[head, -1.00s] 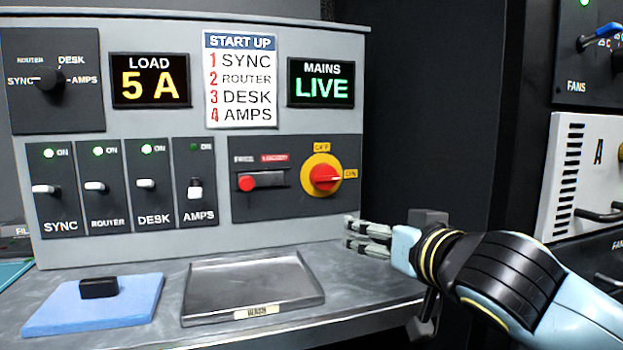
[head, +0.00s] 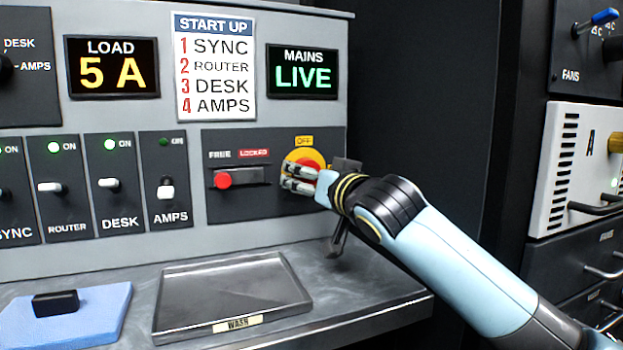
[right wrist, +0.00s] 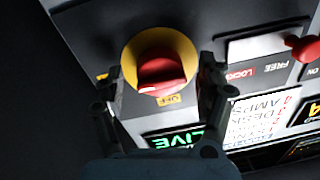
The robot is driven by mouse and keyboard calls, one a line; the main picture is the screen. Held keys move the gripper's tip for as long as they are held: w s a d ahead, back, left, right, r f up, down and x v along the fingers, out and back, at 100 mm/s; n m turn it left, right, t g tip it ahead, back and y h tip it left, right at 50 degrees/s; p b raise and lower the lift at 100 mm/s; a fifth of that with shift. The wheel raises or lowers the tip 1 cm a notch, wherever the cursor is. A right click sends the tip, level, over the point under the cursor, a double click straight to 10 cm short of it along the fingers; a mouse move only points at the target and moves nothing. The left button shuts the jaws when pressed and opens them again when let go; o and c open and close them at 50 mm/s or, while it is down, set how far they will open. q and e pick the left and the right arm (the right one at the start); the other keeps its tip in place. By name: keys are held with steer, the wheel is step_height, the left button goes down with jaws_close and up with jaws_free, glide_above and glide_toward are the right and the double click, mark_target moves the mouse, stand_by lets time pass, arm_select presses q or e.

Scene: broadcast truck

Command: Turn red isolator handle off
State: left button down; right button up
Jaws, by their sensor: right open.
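The red isolator handle (right wrist: 162,72) sits on a round yellow plate (head: 297,156) on the grey panel. In the head view my right gripper (head: 287,178) is in front of it and hides much of the handle. The right wrist view shows the open fingers (right wrist: 158,90) on either side of the handle, with no clear contact. The yellow OFF label (head: 304,141) is above the plate; the ON label is hidden behind my gripper in the head view. The mains display (head: 303,78) reads LIVE. My left gripper is not in view.
A red-knobbed slide (head: 223,180) marked FREE and LOCKED is left of the handle. Several switches, including AMPS (head: 167,190), are farther left. A metal tray (head: 180,322) and a blue pad (head: 95,310) with a black block lie on the bench below.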

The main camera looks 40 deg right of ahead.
steer(key=shift+w, duration=0.1)
steer(key=c, duration=1.1)
steer(key=shift+r+n+p, duration=0.25)
steer(key=shift+n+p, duration=0.35)
steer(key=shift+p, duration=0.4)
steer(key=shift+c, duration=0.2)
steer(key=n+p, duration=0.6)
steer(key=p, duration=0.1)
steer(key=shift+d+r+n+g+p, duration=0.1)
steer(key=shift+r+n+g+p, duration=0.05)
steer(key=shift+n+g+p, duration=0.2)
steer(key=n+p, duration=0.3)
steer(key=n, duration=0.1)
steer(key=shift+n+p, duration=0.25)
steer(key=shift+p, duration=0.05)
steer(key=shift+n+h+p, duration=0.3)
steer(key=shift+n+p, duration=0.4)
steer(key=shift+n, duration=0.4)
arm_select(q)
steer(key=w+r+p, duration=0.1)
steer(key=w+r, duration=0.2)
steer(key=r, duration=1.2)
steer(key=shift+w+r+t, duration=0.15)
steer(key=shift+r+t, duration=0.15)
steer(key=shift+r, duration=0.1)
arm_select(e)
steer(key=shift+n, duration=1.2)
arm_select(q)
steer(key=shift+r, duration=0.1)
